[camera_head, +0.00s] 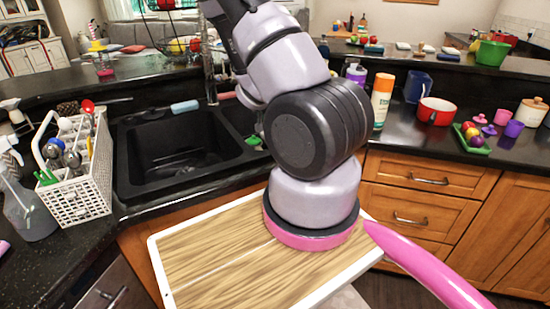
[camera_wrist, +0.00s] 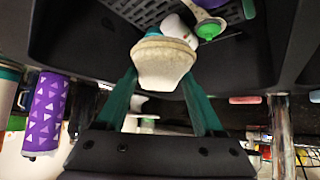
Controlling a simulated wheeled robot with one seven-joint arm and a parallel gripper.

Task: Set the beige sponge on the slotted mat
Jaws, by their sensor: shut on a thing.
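In the wrist view, the beige sponge (camera_wrist: 162,65) is held between the teal fingers of my gripper (camera_wrist: 161,82), which is shut on it. The slotted mat (camera_wrist: 148,12) is dark grey and shows at the top of the wrist view, inside a black sink basin. Part of the mat is hidden by objects on it and by the basin wall. The sponge appears apart from the mat, in front of it in this view. In the head view my arm hides my gripper, the sponge and the mat.
The left sink basin (camera_head: 178,150) looks empty. A white utensil basket (camera_head: 75,180) stands left of it. An orange-and-white bottle (camera_head: 382,98) and a red pot (camera_head: 436,111) stand right of my arm.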

